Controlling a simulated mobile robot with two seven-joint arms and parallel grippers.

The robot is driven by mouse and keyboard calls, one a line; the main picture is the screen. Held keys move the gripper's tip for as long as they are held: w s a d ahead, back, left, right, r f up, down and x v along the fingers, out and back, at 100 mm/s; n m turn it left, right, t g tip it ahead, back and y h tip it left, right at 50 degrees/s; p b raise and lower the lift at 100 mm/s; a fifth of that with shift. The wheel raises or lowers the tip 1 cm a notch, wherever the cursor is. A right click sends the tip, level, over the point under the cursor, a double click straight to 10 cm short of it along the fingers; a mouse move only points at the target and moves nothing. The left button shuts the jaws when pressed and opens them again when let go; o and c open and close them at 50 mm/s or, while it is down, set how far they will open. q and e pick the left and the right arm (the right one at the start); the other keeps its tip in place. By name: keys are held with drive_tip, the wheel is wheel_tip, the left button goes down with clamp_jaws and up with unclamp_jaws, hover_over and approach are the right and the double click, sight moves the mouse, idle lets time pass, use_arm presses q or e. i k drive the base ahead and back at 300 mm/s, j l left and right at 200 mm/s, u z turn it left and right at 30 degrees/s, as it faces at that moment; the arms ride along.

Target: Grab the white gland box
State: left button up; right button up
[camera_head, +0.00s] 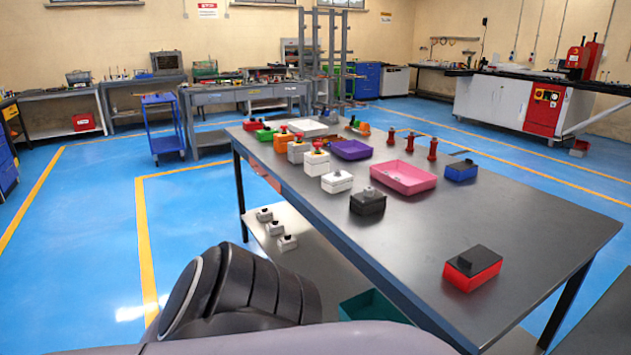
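A white box (336,181) with a small grey fitting on its lid stands upright near the left edge of the dark table (480,215). It looks like the white gland box, but the fitting is too small to tell for certain. Neither of my grippers is in view. Only dark parts of my own body show at the bottom left.
A pink tray (403,187), a purple tray (350,150), a blue box (461,171) and red posts (433,149) stand around. A red box with a black lid (472,268) is nearer. Small white boxes (287,242) sit on the lower shelf. The table's front right is mostly clear.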

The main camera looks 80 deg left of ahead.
sight(334, 183)
drive_tip(key=u, duration=2.45)
drive_tip(key=i+j+z, duration=0.45)
drive_tip(key=j, duration=0.25)
drive_tip(key=i+j+z, duration=0.2)
drive_tip(key=j, duration=0.2)
